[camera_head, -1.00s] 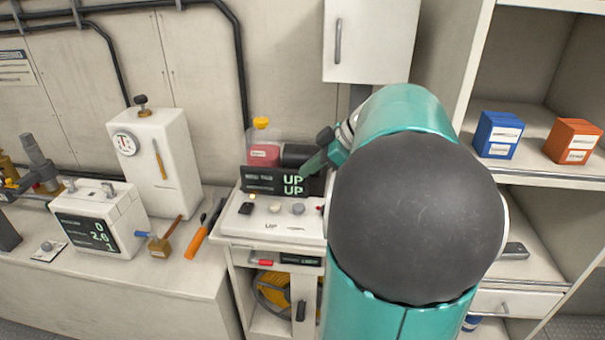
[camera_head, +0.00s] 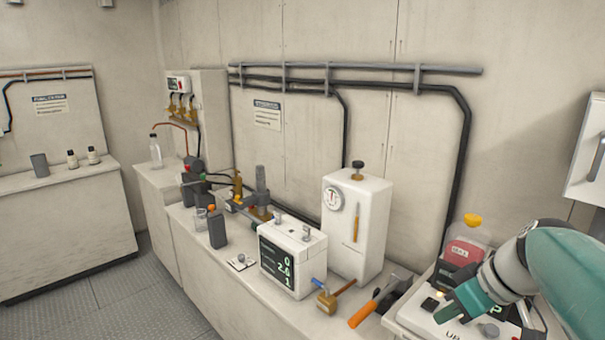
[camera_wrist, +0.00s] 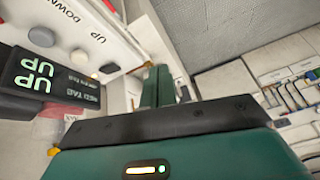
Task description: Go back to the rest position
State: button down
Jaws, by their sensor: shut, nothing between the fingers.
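My gripper (camera_head: 462,301) is at the lower right of the head view, over the control panel (camera_head: 411,317) with its knobs. In the wrist view my gripper (camera_wrist: 160,84) is shut with nothing between the green fingers. The panel (camera_wrist: 92,28) shows there at upper left, with round buttons and the words UP and DOWN. A dark display (camera_wrist: 45,80) reading UP is beside it. I cannot tell whether my fingertips touch anything; they look apart from the panel in the wrist view.
A bottle with a yellow cap (camera_head: 468,243) stands behind my gripper. Open floor (camera_head: 150,300) lies at lower left.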

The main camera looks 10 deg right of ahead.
jog(key=s+a+f+m+h, duration=0.1)
jog(key=s+a+f+m, duration=0.1)
jog(key=s+a, duration=0.2)
jog(key=s+a+f+m+t+h, duration=0.1)
jog(key=s+a, duration=0.3)
jog(key=a, duration=0.6)
jog(key=shift+f+m+h, duration=0.45)
jog(key=shift+m+h, duration=0.25)
jog(key=shift+m, duration=0.1)
dwell(1.4)
